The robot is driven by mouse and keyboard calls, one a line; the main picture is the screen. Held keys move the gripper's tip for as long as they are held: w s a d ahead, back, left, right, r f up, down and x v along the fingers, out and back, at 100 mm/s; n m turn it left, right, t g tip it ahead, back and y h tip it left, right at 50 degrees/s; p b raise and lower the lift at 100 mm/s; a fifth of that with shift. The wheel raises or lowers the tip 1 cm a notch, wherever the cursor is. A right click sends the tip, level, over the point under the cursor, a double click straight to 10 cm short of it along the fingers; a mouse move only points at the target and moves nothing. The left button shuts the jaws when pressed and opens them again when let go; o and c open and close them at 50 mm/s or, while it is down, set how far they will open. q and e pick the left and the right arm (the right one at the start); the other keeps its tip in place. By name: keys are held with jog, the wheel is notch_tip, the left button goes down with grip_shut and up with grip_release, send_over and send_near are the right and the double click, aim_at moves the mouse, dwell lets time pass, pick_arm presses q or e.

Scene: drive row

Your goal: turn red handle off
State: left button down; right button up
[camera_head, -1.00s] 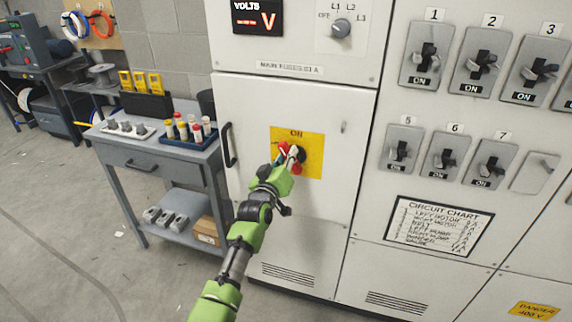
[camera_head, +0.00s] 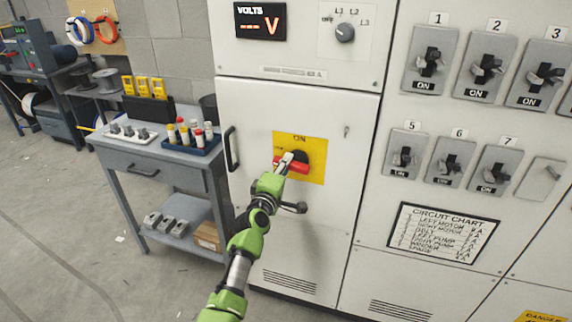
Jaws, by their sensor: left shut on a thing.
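The red handle (camera_head: 293,167) sits on a yellow plate (camera_head: 316,145) marked ON at the top, on the white cabinet door. The handle lies nearly level, with a black round hub behind it. My left gripper (camera_head: 286,160) is at the handle and shut on it, its arm reaching up from the bottom of the view. The gripper hides part of the handle and part of the plate's lettering. My right gripper is not in view.
The cabinet door has a black pull handle (camera_head: 232,148) left of the plate. A grey workbench (camera_head: 150,165) with fuses and meters stands at left. Several numbered breaker switches, marked ON where readable, and a circuit chart (camera_head: 443,233) are on the right panels.

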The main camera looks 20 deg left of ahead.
pick_arm(q)
jog(key=shift+d+f+n, duration=0.35)
jog(key=shift+f+n, duration=0.05)
jog(key=shift+n, duration=0.5)
jog(key=c, duration=2.1)
grip_release()
jog(key=shift+o, duration=1.1)
jog(key=shift+w+d+r, duration=0.1)
jog(key=shift+d, duration=0.05)
jog(key=shift+a, duration=0.25)
